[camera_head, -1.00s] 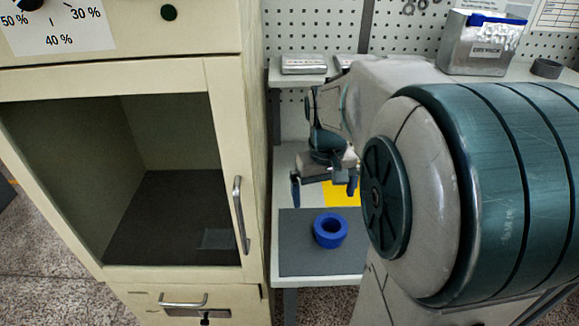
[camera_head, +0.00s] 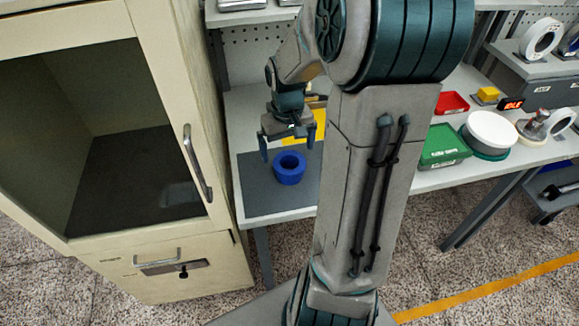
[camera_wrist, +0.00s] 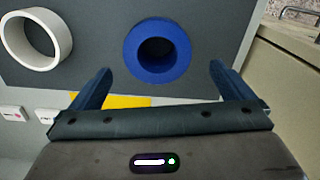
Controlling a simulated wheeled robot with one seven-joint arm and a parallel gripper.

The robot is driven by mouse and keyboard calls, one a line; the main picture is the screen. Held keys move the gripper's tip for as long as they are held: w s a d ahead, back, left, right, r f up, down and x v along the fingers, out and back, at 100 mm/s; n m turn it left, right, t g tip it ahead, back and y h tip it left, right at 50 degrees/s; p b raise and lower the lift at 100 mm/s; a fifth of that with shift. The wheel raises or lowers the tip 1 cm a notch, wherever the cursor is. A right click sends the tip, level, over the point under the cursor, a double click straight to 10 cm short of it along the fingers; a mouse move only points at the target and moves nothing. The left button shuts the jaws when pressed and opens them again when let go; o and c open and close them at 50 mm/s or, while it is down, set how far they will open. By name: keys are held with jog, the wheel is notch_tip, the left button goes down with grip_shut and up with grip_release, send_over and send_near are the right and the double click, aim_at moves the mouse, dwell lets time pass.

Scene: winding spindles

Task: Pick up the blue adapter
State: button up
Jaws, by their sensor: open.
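The blue adapter (camera_head: 289,171) is a thick ring with a round hole, resting on the dark grey mat (camera_head: 257,195) on the table. It also shows in the wrist view (camera_wrist: 138,66), just beyond the fingertips and a little left of the middle of the gap between them. My gripper (camera_head: 287,147) is open and empty, just behind and above the adapter in the head view. Its two blue fingers show in the wrist view (camera_wrist: 159,70), apart from the adapter.
A white ring (camera_wrist: 8,40) lies on the mat beside the adapter. A yellow patch (camera_head: 318,125) is behind it. The cream cabinet (camera_head: 175,95) stands close at left. A green bin (camera_head: 440,147), a red bin (camera_head: 452,103) and a white round lid (camera_head: 491,130) are at right.

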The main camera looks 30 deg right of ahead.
aim_at(289, 159)
notch_tip(289, 159, down, 5)
jog(key=shift+s+d+r, duration=0.1)
jog(key=shift+s+r, duration=0.05)
jog(key=shift+r, duration=0.05)
jog(key=c, duration=1)
jog(key=shift+r, duration=0.1)
